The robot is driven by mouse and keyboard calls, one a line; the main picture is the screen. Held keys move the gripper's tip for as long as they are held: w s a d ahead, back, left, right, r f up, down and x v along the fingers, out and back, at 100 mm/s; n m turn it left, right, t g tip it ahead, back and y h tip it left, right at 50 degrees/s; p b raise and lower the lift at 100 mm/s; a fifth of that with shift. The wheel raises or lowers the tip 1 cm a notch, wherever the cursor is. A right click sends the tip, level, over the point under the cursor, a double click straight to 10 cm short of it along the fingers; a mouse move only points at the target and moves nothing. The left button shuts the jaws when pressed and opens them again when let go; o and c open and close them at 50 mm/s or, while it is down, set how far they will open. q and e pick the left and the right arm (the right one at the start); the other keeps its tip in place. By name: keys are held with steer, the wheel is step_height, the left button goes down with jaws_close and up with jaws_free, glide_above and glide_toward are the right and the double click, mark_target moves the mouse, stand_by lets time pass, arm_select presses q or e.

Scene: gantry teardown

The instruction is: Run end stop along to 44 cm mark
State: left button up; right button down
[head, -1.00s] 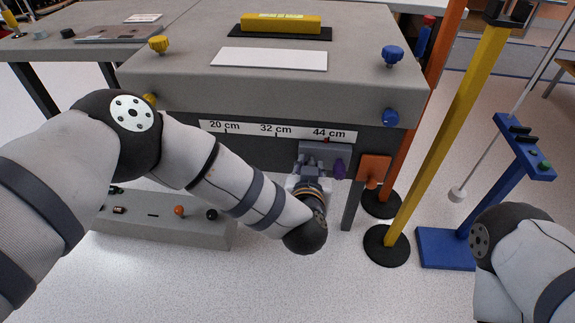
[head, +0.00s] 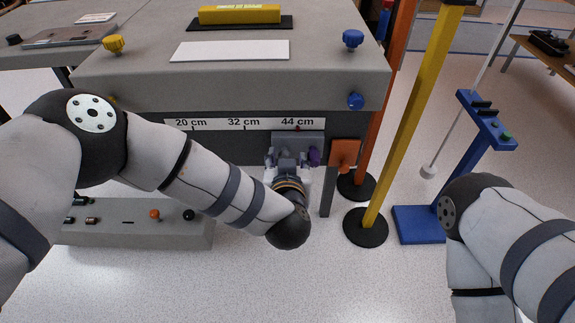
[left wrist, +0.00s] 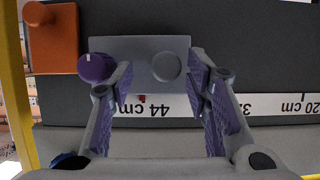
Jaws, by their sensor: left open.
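The end stop is a grey plate (head: 312,137) under the scale strip (head: 240,124) on the table's front. Its red pointer (left wrist: 142,98) is at the 44 cm label. A purple knob (left wrist: 97,67) is on one side of the plate, and a round grey knob (left wrist: 167,66) stands out from its face. My left gripper (head: 287,162) is open in front of the plate. In the left wrist view its fingers (left wrist: 163,82) are on either side of the grey knob, with gaps showing. My right gripper is out of view; only its arm shows at lower right.
An orange block (head: 344,152) is just right of the end stop. A yellow post (head: 408,115) and a blue stand (head: 470,175) are farther right. A low grey box with knobs (head: 140,232) sits below left. Open floor lies in front.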

arm_select(q)
steer(key=v, duration=1.1)
steer(key=s+a+f+m+g+h+p, duration=0.1)
steer(key=s+a+f+g+p, duration=0.25)
steer(key=s, duration=0.45)
steer(key=s+a+f+g+h+p, duration=0.1)
steer(key=s+a+f+g+p, duration=0.3)
steer(key=s, duration=0.4)
steer(key=s+a+r+n+g+y+p, duration=0.1)
steer(key=s+a+g, duration=0.3)
steer(key=s+a, duration=0.4)
steer(key=s+a+r+g+y+p, duration=0.1)
steer(key=s+a, duration=0.7)
steer(key=s, duration=0.8)
steer(key=r+g+p, duration=0.1)
steer(key=g+p, duration=0.1)
steer(key=g, duration=0.1)
steer(key=shift+s+n+g, duration=0.35)
steer(key=shift+n, duration=0.05)
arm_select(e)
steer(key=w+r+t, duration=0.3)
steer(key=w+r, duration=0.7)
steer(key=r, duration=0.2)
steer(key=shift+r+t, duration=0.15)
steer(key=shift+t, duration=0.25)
arm_select(q)
steer(key=shift+w+a, duration=0.1)
